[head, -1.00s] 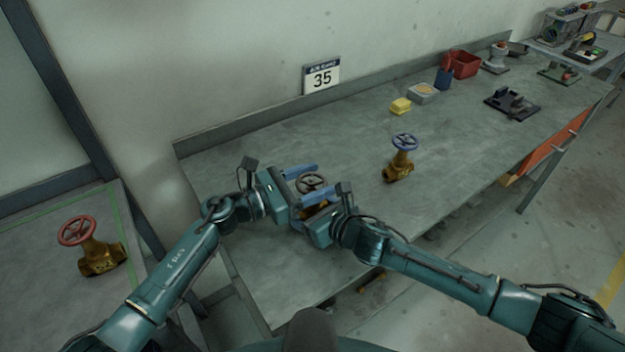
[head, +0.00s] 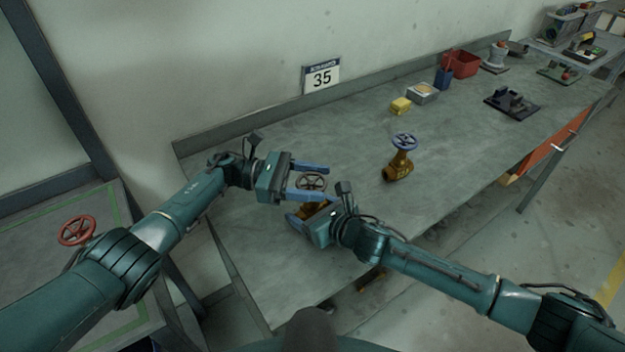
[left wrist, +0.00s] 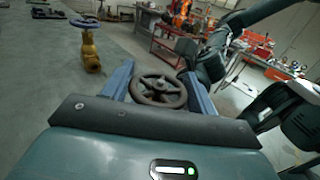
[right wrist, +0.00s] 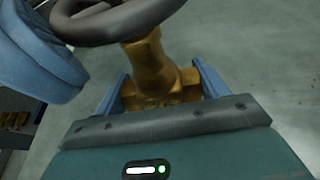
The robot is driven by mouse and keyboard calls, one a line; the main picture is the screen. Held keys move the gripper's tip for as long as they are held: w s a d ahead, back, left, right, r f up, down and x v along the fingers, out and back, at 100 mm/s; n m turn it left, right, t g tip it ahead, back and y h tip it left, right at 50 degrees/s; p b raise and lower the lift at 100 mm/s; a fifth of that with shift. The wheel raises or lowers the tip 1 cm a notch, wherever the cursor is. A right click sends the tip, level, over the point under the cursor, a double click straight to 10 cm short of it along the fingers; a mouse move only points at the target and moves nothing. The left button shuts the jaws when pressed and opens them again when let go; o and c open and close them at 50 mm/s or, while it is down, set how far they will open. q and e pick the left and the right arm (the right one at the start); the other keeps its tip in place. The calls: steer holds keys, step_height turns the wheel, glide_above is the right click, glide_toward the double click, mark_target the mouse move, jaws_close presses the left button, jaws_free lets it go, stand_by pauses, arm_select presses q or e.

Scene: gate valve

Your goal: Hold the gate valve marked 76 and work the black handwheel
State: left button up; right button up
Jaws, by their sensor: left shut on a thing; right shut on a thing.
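The gate valve with the black handwheel (head: 312,182) stands at the front of the grey bench in the head view. No 76 can be read on it. My left gripper (head: 327,180) is shut on the handwheel, one finger on each side of the rim; the wheel (left wrist: 158,90) sits between the fingers in the left wrist view. My right gripper (head: 311,214) is shut on the brass valve body (right wrist: 152,70), low down under the wheel. In the head view most of the body is hidden by my right gripper.
A brass valve with a blue handwheel (head: 404,142) stands to the right on the bench. A red-wheeled valve (head: 76,230) is at left, its body hidden by my left arm.

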mark_target(313, 182)
arm_select(q)
steer(key=shift+s+f+g, duration=0.1)
steer(key=shift+f+g, duration=0.05)
steer(key=shift+g, duration=0.15)
steer(key=o, duration=1)
step_height(313, 182, up, 10)
steer(key=shift+r, duration=0.1)
stand_by(0.3)
